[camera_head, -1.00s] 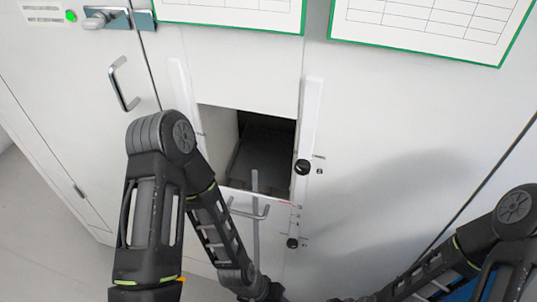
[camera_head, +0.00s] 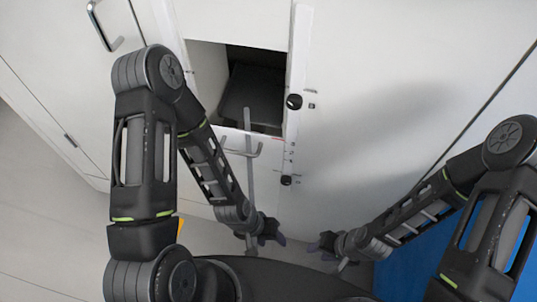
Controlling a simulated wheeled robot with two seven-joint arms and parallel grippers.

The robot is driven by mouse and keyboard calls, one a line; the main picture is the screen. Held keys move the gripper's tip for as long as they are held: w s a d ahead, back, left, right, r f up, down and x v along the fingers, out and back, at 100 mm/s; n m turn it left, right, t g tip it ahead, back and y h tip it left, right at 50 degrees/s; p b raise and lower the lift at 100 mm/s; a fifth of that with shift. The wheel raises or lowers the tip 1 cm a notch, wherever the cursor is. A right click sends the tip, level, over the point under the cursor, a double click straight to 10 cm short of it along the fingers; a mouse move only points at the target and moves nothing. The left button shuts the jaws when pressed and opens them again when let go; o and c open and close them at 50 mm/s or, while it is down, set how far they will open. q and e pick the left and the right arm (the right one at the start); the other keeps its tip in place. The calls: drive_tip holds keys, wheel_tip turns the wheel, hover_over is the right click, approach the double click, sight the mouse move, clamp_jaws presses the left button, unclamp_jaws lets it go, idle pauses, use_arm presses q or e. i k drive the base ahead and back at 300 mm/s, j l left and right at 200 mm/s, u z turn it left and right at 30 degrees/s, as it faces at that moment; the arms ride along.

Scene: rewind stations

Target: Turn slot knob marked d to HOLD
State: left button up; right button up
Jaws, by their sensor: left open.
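Two black round knobs sit on the white strip right of the open slot: an upper knob (camera_head: 293,101) and a lower knob (camera_head: 286,180). Small marks beside them are too small to read, so I cannot tell which is d or where HOLD lies. My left gripper (camera_head: 279,237) is open, below the lower knob and apart from it in the picture; its fingers are small and dark. My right gripper (camera_head: 317,246) is to its right, also below the knobs; its finger gap is unclear. Nothing shows in either gripper.
The open slot (camera_head: 232,75) is a dark recess in the white cabinet, with a grey bar handle (camera_head: 243,152) below it and a thin grey rod crossing it. A door handle (camera_head: 98,25) is at the upper left. Pale floor (camera_head: 50,210) shows at lower left.

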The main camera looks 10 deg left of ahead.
sight(285, 180)
drive_tip(key=k+j+z, duration=0.2)
drive_tip(key=j, duration=0.2)
drive_tip(key=j+z, duration=0.15)
drive_tip(key=j, duration=0.25)
drive_tip(key=k+j+z, duration=0.2)
drive_tip(key=j, duration=0.15)
